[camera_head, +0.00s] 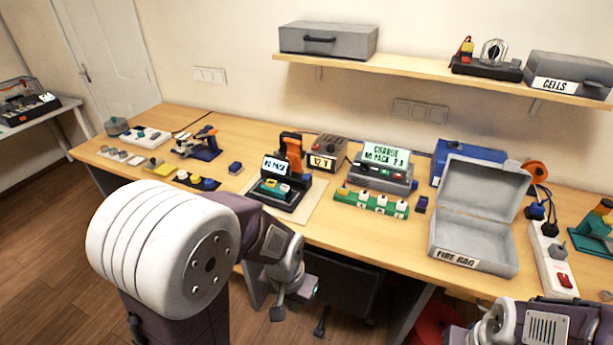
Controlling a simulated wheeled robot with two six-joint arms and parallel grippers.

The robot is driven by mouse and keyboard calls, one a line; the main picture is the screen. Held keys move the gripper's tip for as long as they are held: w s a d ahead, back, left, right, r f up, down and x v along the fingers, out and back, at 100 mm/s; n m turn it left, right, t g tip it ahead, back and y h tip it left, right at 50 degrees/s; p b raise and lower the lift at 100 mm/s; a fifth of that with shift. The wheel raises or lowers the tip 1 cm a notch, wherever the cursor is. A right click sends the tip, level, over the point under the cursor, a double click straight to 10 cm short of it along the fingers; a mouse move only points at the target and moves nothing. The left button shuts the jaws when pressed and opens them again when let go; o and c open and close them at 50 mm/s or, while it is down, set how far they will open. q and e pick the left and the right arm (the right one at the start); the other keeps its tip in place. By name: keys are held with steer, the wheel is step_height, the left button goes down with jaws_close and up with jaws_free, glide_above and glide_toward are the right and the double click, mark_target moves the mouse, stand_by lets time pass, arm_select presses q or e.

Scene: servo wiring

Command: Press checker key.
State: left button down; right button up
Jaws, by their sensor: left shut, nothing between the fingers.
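A black checker (280,188) stands on a pale mat at the middle of the table. Its tilted screen reads NO PACK, and an orange upright part rises behind it. Small coloured keys (272,187) sit on its lower front; I cannot tell which one is the checker key. My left gripper (296,297) is shut and empty. It shows below the checker in the picture, by the table's front edge and apart from the checker. My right gripper (456,335) shows only partly at the bottom right; its fingers are not clear.
Right of the checker stand a green strip with white knobs (370,203), a charger (382,170) reading CHARGE NO PACK and an open grey FIRE BAG box (470,253). Left are a blue block (235,168) and coloured buttons (196,180). A shelf (420,70) hangs above.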

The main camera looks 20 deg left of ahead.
jaws_close()
stand_by(1.5)
